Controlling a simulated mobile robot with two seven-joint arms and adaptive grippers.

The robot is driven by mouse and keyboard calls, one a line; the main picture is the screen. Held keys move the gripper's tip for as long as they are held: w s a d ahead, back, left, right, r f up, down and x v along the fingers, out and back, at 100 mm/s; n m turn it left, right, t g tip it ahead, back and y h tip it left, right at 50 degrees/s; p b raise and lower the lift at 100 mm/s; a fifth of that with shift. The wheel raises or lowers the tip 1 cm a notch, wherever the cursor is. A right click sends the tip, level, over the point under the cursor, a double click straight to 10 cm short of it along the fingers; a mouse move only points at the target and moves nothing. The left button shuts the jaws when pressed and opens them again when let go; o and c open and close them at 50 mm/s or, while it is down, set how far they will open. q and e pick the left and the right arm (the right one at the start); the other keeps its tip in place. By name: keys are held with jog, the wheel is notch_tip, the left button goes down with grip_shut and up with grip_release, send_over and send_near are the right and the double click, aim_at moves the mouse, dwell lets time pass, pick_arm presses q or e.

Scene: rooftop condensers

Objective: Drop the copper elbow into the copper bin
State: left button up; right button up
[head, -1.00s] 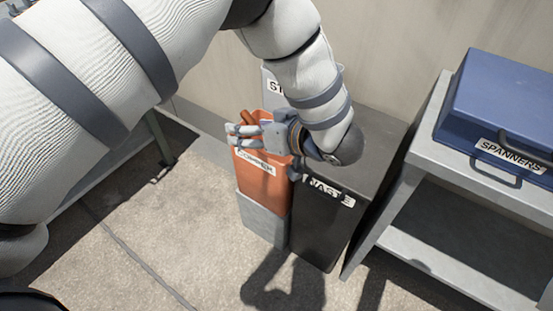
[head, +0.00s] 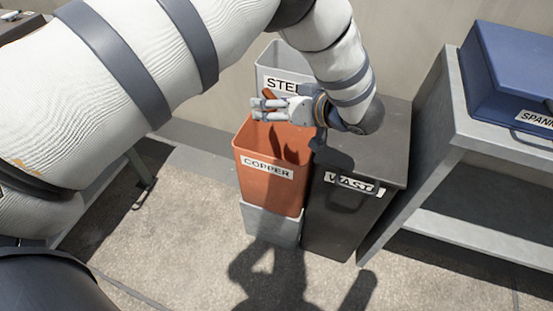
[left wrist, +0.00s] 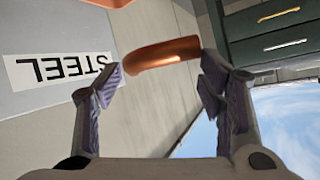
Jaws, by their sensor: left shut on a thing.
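The copper elbow (left wrist: 162,54) is a short, bent, shiny copper pipe. My left gripper (head: 267,108) is shut on it, with the elbow's end showing above the fingers in the head view (head: 269,96). In the left wrist view the elbow spans between the fingertips (left wrist: 162,82). The copper bin (head: 262,194) is orange, open-topped and labelled COPPER. My left gripper is above the back part of its opening, and a shadow falls inside. The bin's floor is hidden. My right gripper is not in view.
A grey STEEL bin (head: 288,60) stands behind the copper bin. A dark WASTE bin (head: 335,215) with a flat top stands to its right. A grey bench (head: 475,155) with a blue SPANNERS case (head: 510,75) is farther right. Bare floor lies in front.

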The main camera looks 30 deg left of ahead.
pick_arm(q)
notch_tip(320, 180, down, 6)
jog(key=b, duration=0.3)
jog(key=shift+w, duration=0.25)
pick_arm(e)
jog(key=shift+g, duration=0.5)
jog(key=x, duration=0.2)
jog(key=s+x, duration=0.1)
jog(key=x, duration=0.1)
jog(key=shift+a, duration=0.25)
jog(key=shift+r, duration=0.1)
pick_arm(q)
jog(key=o, duration=1.7)
jog(key=shift+c, duration=0.2)
jog(key=shift+d, duration=0.1)
jog(key=v, duration=1.2)
